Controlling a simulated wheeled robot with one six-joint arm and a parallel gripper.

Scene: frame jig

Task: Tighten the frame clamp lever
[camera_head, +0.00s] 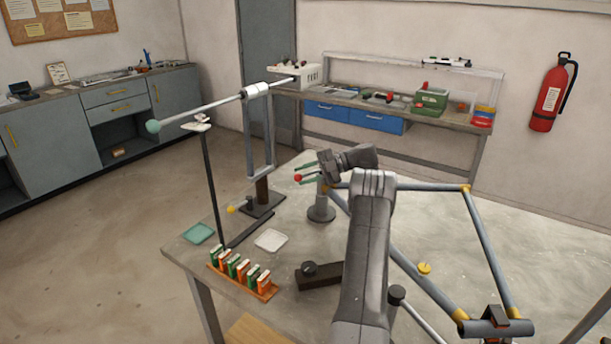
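My gripper (302,174) is over the middle of the table, left of its dark wrist, pointing left. Its two green fingers are spread, with a visible gap. A red ball knob (297,178), which looks like the clamp lever's end, sits at or between the fingertips; I cannot tell whether they touch it. A grey post on a round base (321,213) stands just below. The blue-grey bicycle-like frame (481,240) with yellow joints extends to the right. My arm hides part of the frame and clamp.
A tall stand with a long horizontal rod (205,106) rises at left. An orange rack of small boxes (262,292), a teal tray (198,233) and a white tray (271,240) lie on the near left table. A dark block (320,276) and a red-topped clamp (494,313) are nearer.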

